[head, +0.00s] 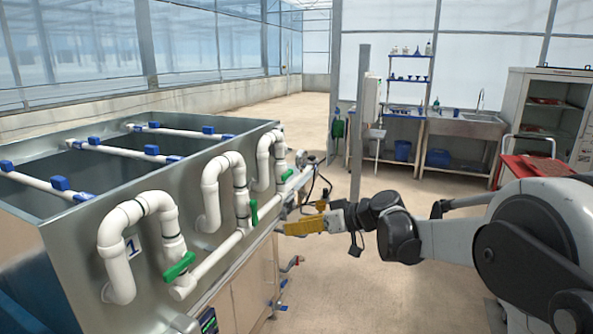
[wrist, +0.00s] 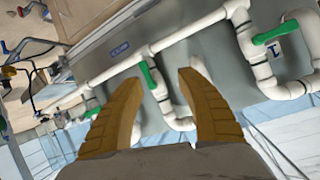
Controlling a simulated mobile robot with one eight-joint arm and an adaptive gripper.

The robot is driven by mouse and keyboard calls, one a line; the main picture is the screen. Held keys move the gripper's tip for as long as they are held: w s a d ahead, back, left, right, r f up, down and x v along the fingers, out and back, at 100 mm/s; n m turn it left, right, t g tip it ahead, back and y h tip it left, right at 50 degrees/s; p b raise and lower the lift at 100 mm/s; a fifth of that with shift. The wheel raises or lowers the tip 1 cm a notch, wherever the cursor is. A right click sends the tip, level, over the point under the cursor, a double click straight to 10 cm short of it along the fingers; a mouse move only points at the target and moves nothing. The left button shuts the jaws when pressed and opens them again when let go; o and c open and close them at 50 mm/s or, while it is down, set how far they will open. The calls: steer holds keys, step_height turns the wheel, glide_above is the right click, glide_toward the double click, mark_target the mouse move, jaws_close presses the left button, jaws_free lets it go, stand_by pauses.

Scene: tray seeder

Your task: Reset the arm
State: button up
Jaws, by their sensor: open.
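My gripper (head: 305,222), with yellow fingers, is at the middle of the head view, to the right of the metal tank's pipework. My arm reaches in from the right edge. In the wrist view my gripper (wrist: 160,88) shows two yellow fingers spread apart with nothing between them. Beyond the fingers are white pipes (wrist: 190,38) and green valve handles (wrist: 152,78). I cannot tell the exact gap between the fingertips and the pipes.
A metal tank (head: 75,237) with white pipes (head: 137,222) and green valves (head: 178,267) fills the left. A sink bench (head: 465,127), a shelf rack (head: 410,80), a cabinet (head: 548,110) and a red cart (head: 540,166) stand at the back. Open floor (head: 345,262) lies below my arm.

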steer(key=s+d+r+m+h, duration=0.1)
steer(key=s+d+m+h, duration=0.25)
steer(key=s, duration=0.65)
steer(key=s+d+m+h, duration=0.25)
steer(key=s+d, duration=0.25)
steer(key=s, duration=0.4)
steer(key=s+d+f+m+h, duration=0.1)
steer(key=s+d+f+h, duration=0.1)
steer(key=s+d, duration=0.3)
steer(key=s+d+f+m+h, duration=0.2)
steer(key=s+d+f+h, duration=0.1)
steer(key=s, duration=0.8)
steer(key=shift+d+f+t, duration=0.3)
steer(key=shift+d+f, duration=0.2)
steer(key=shift+d, duration=0.7)
